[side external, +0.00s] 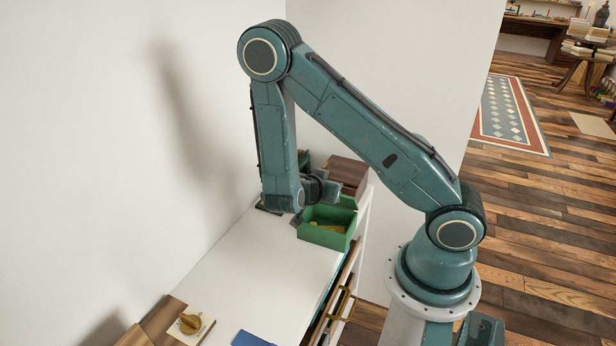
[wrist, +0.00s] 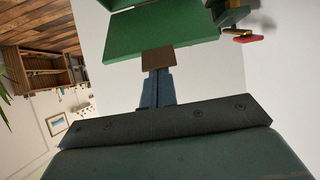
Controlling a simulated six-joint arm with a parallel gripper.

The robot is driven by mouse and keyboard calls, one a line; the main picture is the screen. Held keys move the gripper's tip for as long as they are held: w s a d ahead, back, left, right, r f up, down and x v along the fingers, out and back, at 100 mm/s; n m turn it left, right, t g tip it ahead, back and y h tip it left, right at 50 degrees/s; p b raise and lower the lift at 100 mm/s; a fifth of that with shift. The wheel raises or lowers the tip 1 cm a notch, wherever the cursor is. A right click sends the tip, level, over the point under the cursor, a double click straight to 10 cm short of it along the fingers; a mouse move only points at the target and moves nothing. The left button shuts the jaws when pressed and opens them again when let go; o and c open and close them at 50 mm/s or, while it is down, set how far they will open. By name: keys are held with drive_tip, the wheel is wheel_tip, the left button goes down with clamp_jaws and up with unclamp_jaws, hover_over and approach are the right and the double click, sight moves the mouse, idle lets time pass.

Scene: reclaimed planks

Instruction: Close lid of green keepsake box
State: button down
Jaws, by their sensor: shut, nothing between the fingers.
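The green keepsake box (side external: 322,238) stands open at the far end of the white table in the side view. Something yellowish shows inside it. A green part at its back right (side external: 348,202) looks like the raised lid, partly hidden by my wrist. My gripper (side external: 333,190) is just above and behind the box opening. In the wrist view, my gripper (wrist: 158,62) is shut and empty, its fingertips by the lower edge of a green panel (wrist: 160,35). I cannot tell whether they touch it.
A brown wooden box (side external: 346,172) stands behind the green one. Small red and yellow items (wrist: 243,36) show beside the green panel. A blue item (side external: 252,339) and a card with a round gold thing (side external: 190,323) lie near. The middle of the table is clear.

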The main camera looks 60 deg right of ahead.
drive_tip(key=a+f+h, duration=0.1)
drive_tip(key=a+f, duration=0.1)
drive_tip(key=f, duration=0.1)
drive_tip(key=a+f+h, duration=0.1)
drive_tip(key=a+f, duration=0.1)
drive_tip(key=f, duration=0.2)
drive_tip(key=a+f, duration=0.3)
drive_tip(key=shift+s+f+h, duration=0.1)
drive_tip(key=shift+f+h, duration=0.1)
drive_tip(key=shift+h, duration=0.2)
drive_tip(key=shift+a+f, duration=0.1)
drive_tip(key=shift+f, duration=1.05)
drive_tip(key=shift+r, duration=0.55)
wheel_tip(320, 180, up, 4)
drive_tip(key=a+f, duration=0.1)
drive_tip(key=a, duration=0.2)
drive_tip(key=a+f, duration=0.1)
drive_tip(key=a, duration=0.2)
drive_tip(key=a+f, duration=0.1)
drive_tip(key=a, duration=0.2)
drive_tip(key=shift+s+a+f, duration=0.1)
drive_tip(key=shift+a+f, duration=0.05)
drive_tip(key=shift+f, duration=0.25)
